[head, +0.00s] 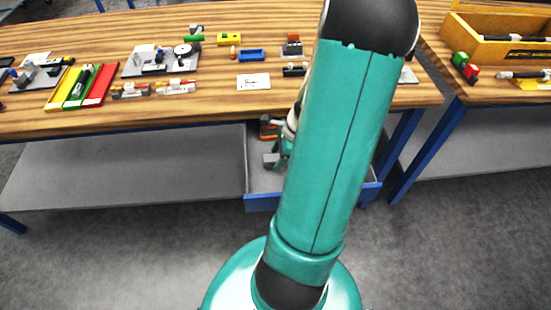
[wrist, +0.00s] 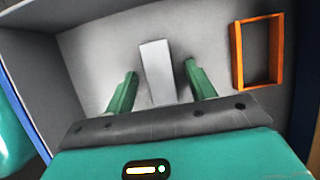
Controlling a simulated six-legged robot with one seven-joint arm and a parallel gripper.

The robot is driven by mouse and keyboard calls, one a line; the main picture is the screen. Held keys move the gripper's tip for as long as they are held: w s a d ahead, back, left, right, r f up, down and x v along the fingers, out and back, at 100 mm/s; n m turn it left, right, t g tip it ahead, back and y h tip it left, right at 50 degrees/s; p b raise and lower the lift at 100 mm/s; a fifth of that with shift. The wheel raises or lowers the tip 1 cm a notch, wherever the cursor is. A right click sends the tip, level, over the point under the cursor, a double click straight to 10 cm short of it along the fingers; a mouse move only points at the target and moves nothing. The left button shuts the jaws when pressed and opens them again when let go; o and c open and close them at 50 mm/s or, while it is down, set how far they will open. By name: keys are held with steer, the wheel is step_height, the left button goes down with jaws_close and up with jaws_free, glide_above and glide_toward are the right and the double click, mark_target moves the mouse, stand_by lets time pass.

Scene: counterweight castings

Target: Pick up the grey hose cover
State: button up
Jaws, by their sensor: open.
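The grey hose cover, seen as a plain light-grey block (wrist: 155,62), lies on the floor of an open drawer (wrist: 95,50). In the wrist view my gripper (wrist: 160,70) is open, with one green finger on each side of the block. A gap shows between each finger and the block. The block's near end comes close to the gripper's dark palm edge. In the head view my arm hides much of the drawer (head: 262,203), and the block cannot be clearly told apart there.
An orange open frame (wrist: 236,58) lies in the drawer to the right of my gripper. Drawer walls stand close around. The wooden bench top (head: 180,112) is above, with several tools and parts on it. A wooden box (head: 487,48) stands on the right bench.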

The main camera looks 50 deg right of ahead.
steer(key=shift+f, duration=0.2)
steer(key=c, duration=0.8)
steer(key=shift+r, duration=0.1)
steer(key=shift+c, duration=0.2)
